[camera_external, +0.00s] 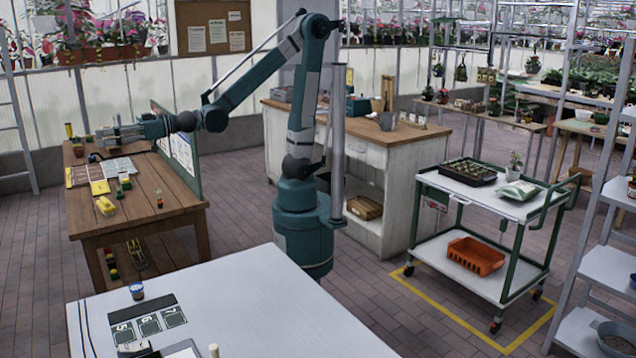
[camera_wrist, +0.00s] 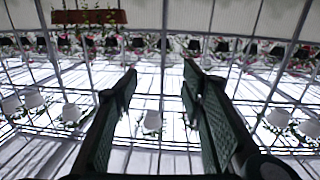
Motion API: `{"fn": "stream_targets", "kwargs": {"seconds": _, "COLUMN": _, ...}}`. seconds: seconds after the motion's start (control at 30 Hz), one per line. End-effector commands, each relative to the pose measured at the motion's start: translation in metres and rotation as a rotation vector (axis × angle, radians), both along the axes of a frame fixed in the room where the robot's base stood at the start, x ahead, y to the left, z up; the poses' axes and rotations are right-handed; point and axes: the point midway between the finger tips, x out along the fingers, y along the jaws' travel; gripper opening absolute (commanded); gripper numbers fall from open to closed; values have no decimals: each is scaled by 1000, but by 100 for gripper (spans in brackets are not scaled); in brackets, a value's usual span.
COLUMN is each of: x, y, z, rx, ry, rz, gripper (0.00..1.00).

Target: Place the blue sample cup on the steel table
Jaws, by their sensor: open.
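A small blue cup (camera_external: 137,290) with a pale band stands upright on the light grey table (camera_external: 270,300) in the foreground, which looks like the steel table. It is near the table's left back edge, beside a dark strip with numbered squares. My gripper (camera_external: 92,142) is far from it, stretched out to the left above the wooden workbench (camera_external: 175,195). In the wrist view my gripper's two fingers (camera_wrist: 160,70) are apart with nothing between them. The cup does not show in the wrist view.
On the workbench are a sectioned tray (camera_external: 98,172), yellow blocks (camera_external: 105,206) and small coloured items. A green-edged panel (camera_external: 180,145) stands along its right side. A cart (camera_external: 480,185) stands right. The foreground table's middle and right are clear.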

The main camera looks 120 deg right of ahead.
Motion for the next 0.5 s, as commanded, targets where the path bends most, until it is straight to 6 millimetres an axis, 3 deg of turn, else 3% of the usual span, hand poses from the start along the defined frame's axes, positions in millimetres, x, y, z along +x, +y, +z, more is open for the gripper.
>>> {"fn": "stream_targets", "kwargs": {"seconds": 0.5, "x": -115, "y": -13, "z": -70, "rx": 25, "ry": 346, "rz": -101, "gripper": 40}}
